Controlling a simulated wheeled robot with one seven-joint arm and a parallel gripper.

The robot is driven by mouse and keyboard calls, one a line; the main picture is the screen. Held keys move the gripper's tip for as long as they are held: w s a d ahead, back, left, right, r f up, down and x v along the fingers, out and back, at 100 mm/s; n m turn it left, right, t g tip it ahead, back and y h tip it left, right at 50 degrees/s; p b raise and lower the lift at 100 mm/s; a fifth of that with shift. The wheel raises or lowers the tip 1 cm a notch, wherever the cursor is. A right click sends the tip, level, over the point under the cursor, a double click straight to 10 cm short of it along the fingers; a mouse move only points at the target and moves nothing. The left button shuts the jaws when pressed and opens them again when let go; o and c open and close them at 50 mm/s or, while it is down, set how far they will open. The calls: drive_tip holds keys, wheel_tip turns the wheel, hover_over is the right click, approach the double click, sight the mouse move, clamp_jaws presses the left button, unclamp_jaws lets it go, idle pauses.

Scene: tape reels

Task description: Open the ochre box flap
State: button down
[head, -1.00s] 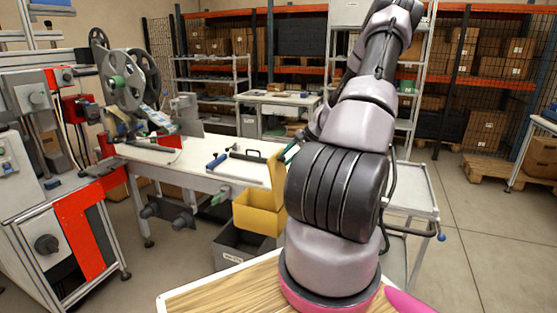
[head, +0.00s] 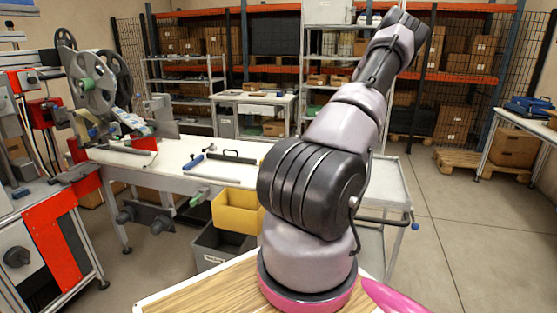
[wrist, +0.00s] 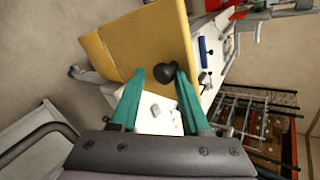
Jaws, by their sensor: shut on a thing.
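The ochre box (head: 236,214) stands in front of the white workbench, just left of my arm in the head view. Its right part is hidden behind my arm. In the wrist view the ochre flap (wrist: 130,42) fills the upper middle, with a round black knob (wrist: 165,73) near its lower edge. My gripper (wrist: 162,75) has its green fingers on either side of this knob and is shut on it. In the head view my gripper is hidden behind my own arm.
A dark grey bin (head: 221,248) is below the ochre box. The white workbench (head: 175,160) holds a blue-handled tool (head: 194,162) and a film reel machine (head: 97,85). A metal cart (head: 388,185) stands right of my arm. Open floor lies farther right.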

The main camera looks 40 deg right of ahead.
drive_tip(key=shift+s+a+f, duration=0.2)
drive_tip(key=shift+s+f, duration=0.3)
drive_tip(key=shift+f, duration=0.3)
drive_tip(key=c, duration=0.8)
unclamp_jaws()
drive_tip(key=shift+o, duration=1.1)
drive_tip(key=shift+w+f, duration=0.1)
drive_tip(key=shift+w, duration=0.05)
drive_tip(key=shift+d, duration=0.1)
drive_tip(key=shift+w, duration=0.15)
drive_tip(key=v, duration=1.1)
drive_tip(key=shift+r, duration=0.2)
drive_tip(key=shift+w+d, duration=0.15)
drive_tip(key=shift+w, duration=0.05)
